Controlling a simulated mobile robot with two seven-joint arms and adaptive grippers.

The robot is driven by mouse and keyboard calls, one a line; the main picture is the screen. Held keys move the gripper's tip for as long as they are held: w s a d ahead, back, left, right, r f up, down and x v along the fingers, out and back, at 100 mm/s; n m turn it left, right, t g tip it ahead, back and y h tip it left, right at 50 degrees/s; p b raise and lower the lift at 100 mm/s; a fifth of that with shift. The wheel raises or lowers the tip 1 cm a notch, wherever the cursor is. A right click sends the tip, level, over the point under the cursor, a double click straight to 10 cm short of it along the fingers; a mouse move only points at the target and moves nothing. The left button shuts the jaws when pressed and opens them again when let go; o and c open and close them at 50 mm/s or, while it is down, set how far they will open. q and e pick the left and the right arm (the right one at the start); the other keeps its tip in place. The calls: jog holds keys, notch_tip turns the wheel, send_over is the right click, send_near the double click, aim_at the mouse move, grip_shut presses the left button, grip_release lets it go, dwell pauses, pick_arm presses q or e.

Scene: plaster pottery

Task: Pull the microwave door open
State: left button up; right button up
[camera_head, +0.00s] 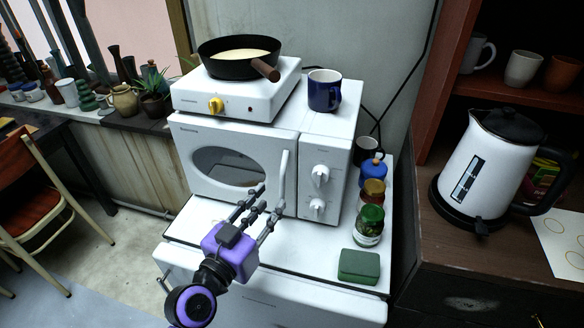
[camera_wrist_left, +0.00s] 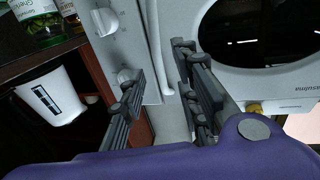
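The white microwave (camera_head: 240,165) stands on a white cabinet top, with its door (camera_head: 205,145) shut. The door's upright white handle (camera_head: 283,178) is near its right edge, left of the two knobs. My left gripper (camera_head: 262,202) is open in front of the lower part of the handle, with its fingers pointing at the microwave. In the left wrist view, the handle (camera_wrist_left: 160,50) shows between the two spread fingers (camera_wrist_left: 165,92), and no finger is seen closed on it. The dark window (camera_wrist_left: 255,30) shows there too. My right gripper is not in view.
A hotplate (camera_head: 235,92) with a pan (camera_head: 238,62) and a blue mug (camera_head: 324,92) stand on the microwave. Jars (camera_head: 370,222) and a green block (camera_head: 359,266) are on the cabinet top at right. A kettle (camera_head: 478,165) stands farther right. The cabinet top left of my gripper is clear.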

aim_at(281, 190)
pick_arm(q)
jog(key=shift+s+d+r, duration=0.15)
jog(key=shift+r, duration=0.35)
jog(key=shift+w+d+r+p, duration=0.1)
jog(key=shift+w+d+p, duration=0.3)
jog(key=shift+w, duration=0.2)
jog(key=x, duration=0.4)
jog(key=shift+w+f, duration=0.25)
jog(key=shift+f, duration=0.05)
jog(key=shift+w+d, duration=0.15)
jog(key=shift+w, duration=0.1)
jog(key=shift+w+f, duration=0.1)
grip_shut()
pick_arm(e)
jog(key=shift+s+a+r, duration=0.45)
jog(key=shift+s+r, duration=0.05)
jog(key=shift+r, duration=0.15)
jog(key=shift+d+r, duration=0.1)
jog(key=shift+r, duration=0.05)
